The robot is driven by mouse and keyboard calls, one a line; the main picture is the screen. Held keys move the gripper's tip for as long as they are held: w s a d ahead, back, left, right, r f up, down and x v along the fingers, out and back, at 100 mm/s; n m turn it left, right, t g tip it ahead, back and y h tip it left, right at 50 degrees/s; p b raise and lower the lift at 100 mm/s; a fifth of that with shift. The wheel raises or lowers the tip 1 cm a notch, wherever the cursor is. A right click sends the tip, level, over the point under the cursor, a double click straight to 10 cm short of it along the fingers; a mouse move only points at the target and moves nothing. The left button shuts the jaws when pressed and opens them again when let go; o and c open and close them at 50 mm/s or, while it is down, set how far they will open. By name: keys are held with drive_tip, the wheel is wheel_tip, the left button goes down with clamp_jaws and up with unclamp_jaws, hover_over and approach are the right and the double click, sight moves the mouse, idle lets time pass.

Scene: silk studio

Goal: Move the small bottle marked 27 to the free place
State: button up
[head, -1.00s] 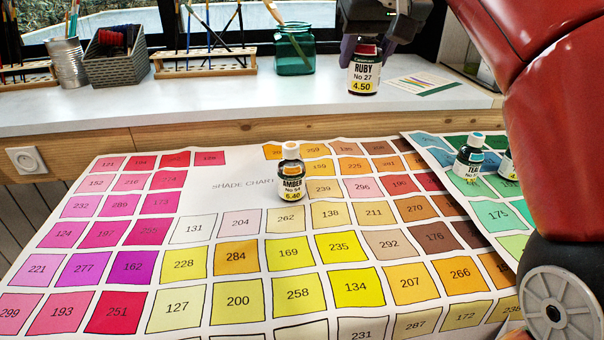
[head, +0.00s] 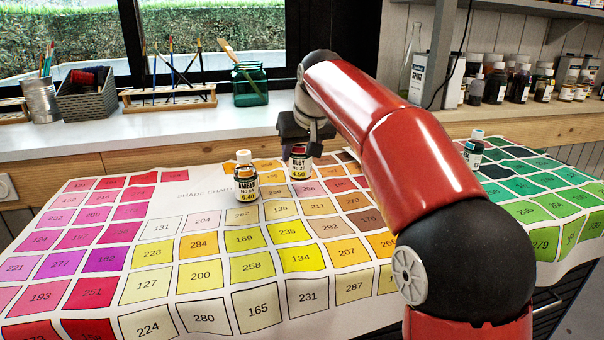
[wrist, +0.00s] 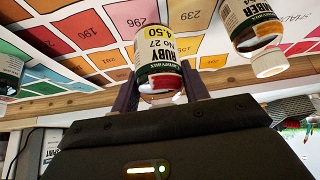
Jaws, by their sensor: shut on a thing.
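The small bottle marked Ruby No 27 (head: 299,166) has a label with a yellow price band of 4.50. My gripper (head: 299,150) is shut on its upper part, and the bottle is upright, low over the orange squares of the shade chart (head: 165,197). I cannot tell whether its base touches the chart. The wrist view shows the Ruby bottle (wrist: 160,55) between my two fingers (wrist: 160,92). The Amber No 54 bottle (head: 246,180) stands on the chart just left of it, apart from it; it also shows in the wrist view (wrist: 250,25).
A white-capped bottle (head: 473,152) stands on the green chart (head: 540,195) at right. Behind are a brush rack (head: 168,98), a teal jar (head: 249,88) and a grey basket (head: 88,98) on the white counter (head: 150,128). Shelved bottles (head: 520,82) stand at the back right.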

sight(300, 164)
drive_tip(key=shift+f+b, duration=1.3)
drive_tip(key=shift+f, duration=0.55)
drive_tip(key=shift+f, duration=0.2)
drive_tip(key=o, duration=1)
drive_tip(key=shift+o, duration=0.2)
drive_tip(key=shift+r, duration=0.1)
drive_tip(key=shift+r, duration=0.15)
drive_tip(key=p+v, duration=0.2)
drive_tip(key=v, duration=1)
